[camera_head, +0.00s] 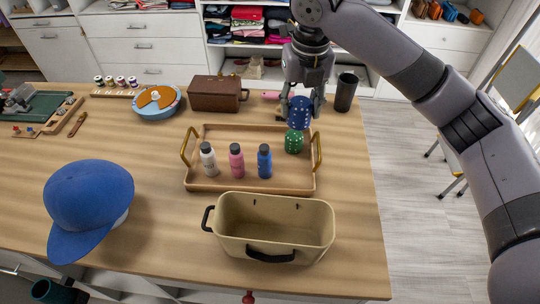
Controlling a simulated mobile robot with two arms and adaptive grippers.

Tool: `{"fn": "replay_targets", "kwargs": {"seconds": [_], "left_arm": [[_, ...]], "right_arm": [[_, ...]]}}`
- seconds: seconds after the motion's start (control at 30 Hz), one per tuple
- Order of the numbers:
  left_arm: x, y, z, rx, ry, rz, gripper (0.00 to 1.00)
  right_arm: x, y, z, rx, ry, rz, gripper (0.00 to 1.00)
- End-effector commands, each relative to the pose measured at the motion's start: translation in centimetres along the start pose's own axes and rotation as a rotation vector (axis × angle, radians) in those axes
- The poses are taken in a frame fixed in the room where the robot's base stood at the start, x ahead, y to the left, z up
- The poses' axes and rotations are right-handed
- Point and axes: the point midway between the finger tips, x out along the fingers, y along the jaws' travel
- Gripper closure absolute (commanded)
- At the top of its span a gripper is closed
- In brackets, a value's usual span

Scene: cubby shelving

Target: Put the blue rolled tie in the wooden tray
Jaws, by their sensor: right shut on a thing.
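My right gripper (300,98) comes down from above and is shut on the blue rolled tie (299,113), which has light dots. The tie is upright between the fingers, at the far right edge of the wooden tray (222,184). I cannot tell how far above the tray it is. The tray has two brass handles. In it stand a white bottle (208,160), a pink bottle (237,162), a blue bottle (264,161) and a green dotted roll (294,142), close below the blue tie. My left gripper is not in view.
A beige bin (276,250) stands in front of the tray, a blue cap (86,205) to the left. Behind are a brown case (214,95), a round blue dish (157,112) and a black cup (345,92). Bare tabletop lies between cap and tray.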

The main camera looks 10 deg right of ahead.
Motion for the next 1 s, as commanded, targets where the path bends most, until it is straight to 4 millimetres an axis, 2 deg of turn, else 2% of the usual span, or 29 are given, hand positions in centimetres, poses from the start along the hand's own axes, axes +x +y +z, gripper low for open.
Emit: {"fn": "replay_targets", "kwargs": {"seconds": [0.1,0.2,0.37,0.5,0.7,1.0], "left_arm": [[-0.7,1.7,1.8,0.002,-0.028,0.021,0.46],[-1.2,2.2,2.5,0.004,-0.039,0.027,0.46],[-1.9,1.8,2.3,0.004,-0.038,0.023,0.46],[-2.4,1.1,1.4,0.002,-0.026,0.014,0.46],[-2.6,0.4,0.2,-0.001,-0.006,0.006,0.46],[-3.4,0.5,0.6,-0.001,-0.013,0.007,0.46]], "right_arm": [[2.4,-0.1,-0.5,-0.004,0.008,-0.002,0.85],[5.1,-0.1,-0.8,-0.003,0.008,-0.002,0.85],[9.3,-0.1,-1.4,-0.003,0.008,-0.002,0.85],[12.6,-0.1,-1.8,-0.001,0.007,-0.002,0.85],[14.9,0.0,-1.9,-0.002,0.002,-0.001,0.85],[18.7,0.0,-2.5,-0.001,0.004,-0.001,0.85]]}}
